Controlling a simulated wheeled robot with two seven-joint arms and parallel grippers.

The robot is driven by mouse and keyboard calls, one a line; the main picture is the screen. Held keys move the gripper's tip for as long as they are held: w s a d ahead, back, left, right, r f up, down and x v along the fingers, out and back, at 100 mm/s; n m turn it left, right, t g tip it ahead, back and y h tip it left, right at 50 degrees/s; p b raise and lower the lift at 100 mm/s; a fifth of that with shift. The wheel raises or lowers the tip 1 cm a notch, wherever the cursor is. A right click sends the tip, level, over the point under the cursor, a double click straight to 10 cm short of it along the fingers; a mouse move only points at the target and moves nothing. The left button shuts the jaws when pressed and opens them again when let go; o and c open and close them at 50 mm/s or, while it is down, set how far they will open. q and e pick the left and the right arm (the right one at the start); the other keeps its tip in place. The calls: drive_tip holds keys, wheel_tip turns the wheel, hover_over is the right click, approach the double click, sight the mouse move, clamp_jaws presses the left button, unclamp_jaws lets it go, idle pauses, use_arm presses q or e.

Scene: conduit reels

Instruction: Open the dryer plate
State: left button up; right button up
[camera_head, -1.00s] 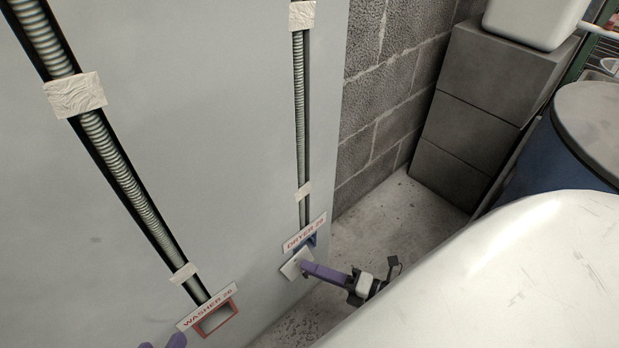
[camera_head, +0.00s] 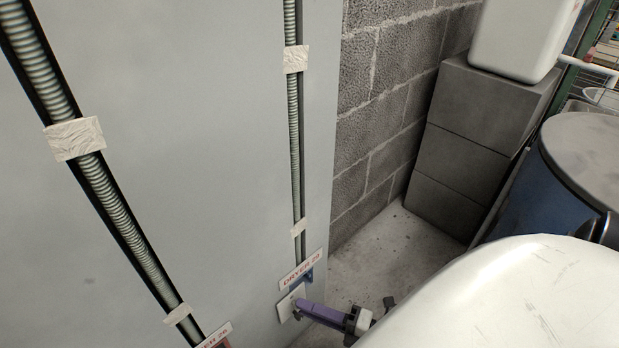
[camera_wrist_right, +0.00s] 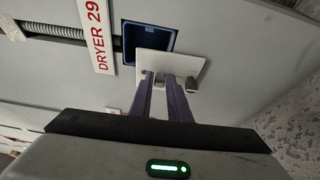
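The dryer plate (camera_head: 289,304) is a small white square cover on the grey wall panel, just below the DRYER 29 sign (camera_head: 301,270). In the right wrist view the plate (camera_wrist_right: 180,66) sits askew, with a dark knob near one corner. It leaves much of the blue box (camera_wrist_right: 146,37) uncovered. My right gripper (camera_head: 298,303) reaches the plate from the right. In the right wrist view its two purple fingers (camera_wrist_right: 160,76) are apart, their tips at the plate's near edge; contact is unclear. My left gripper is out of view.
Ribbed conduits (camera_head: 294,130) held by pale straps run down the panel. Grey blocks (camera_head: 462,150), a blue barrel (camera_head: 575,190) and my white body fill the right side. Some bare floor (camera_head: 385,250) shows between.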

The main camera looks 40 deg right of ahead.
drive_tip(key=o, duration=0.3)
use_arm(q)
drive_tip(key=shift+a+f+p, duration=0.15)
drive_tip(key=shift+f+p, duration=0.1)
drive_tip(key=shift+p, duration=0.05)
use_arm(e)
drive_tip(key=v, duration=1)
drive_tip(key=shift+s, duration=0.2)
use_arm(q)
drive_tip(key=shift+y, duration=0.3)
use_arm(e)
drive_tip(key=shift+d, duration=0.1)
